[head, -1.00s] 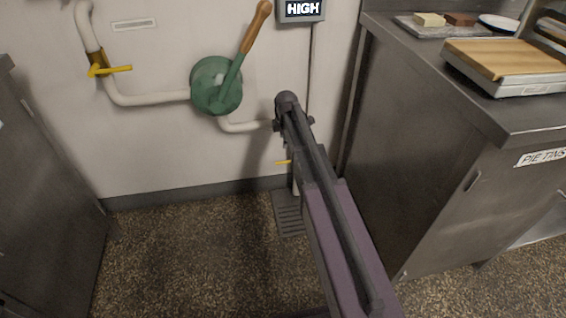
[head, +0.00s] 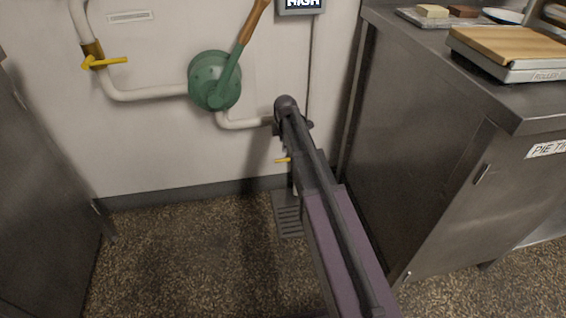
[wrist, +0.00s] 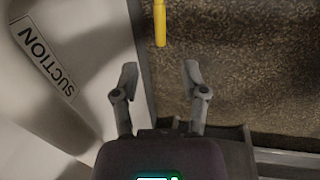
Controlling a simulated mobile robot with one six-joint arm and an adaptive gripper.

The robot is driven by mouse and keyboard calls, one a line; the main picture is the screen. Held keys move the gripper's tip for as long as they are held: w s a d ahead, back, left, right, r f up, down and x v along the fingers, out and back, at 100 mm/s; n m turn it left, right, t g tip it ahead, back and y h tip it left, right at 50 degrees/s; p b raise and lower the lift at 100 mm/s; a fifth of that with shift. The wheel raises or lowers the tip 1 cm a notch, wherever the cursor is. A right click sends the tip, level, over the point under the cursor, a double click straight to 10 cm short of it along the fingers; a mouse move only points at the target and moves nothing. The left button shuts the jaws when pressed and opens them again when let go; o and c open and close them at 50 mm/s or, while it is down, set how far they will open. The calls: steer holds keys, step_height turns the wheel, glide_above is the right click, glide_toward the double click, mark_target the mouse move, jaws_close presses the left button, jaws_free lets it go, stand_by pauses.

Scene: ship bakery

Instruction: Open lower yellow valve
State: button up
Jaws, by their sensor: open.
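The lower yellow valve handle (head: 283,160) shows as a short yellow bar just left of my arm in the head view, low on the wall. The rest of that valve is hidden behind my arm. In the wrist view the yellow handle (wrist: 160,23) hangs into the top middle of the picture. My gripper (wrist: 160,75) is open and empty, its two fingers apart below the handle's end in the picture. The handle lines up with the gap between them but is not between them. In the head view my arm hides the gripper.
A second yellow valve (head: 104,62) sits higher on the pipe at left. A green hand pump (head: 214,80) is on the wall. A steel counter (head: 420,150) stands close on the right, a dark cabinet (head: 45,190) at left. A floor grate (head: 287,222) lies below.

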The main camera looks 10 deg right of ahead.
mark_target(283, 160)
steer(key=shift+w+f+b, duration=0.3)
steer(key=shift+f+b, duration=1.15)
steer(key=shift+f, duration=0.1)
steer(key=shift+w+f+b, duration=0.35)
steer(key=shift+f+b, duration=1.05)
steer(key=shift+f, duration=0.1)
steer(key=shift+w+f+b, duration=0.3)
steer(key=shift+f+b, duration=1.15)
steer(key=shift+f, duration=0.1)
jaws_close()
steer(key=shift+d, duration=0.1)
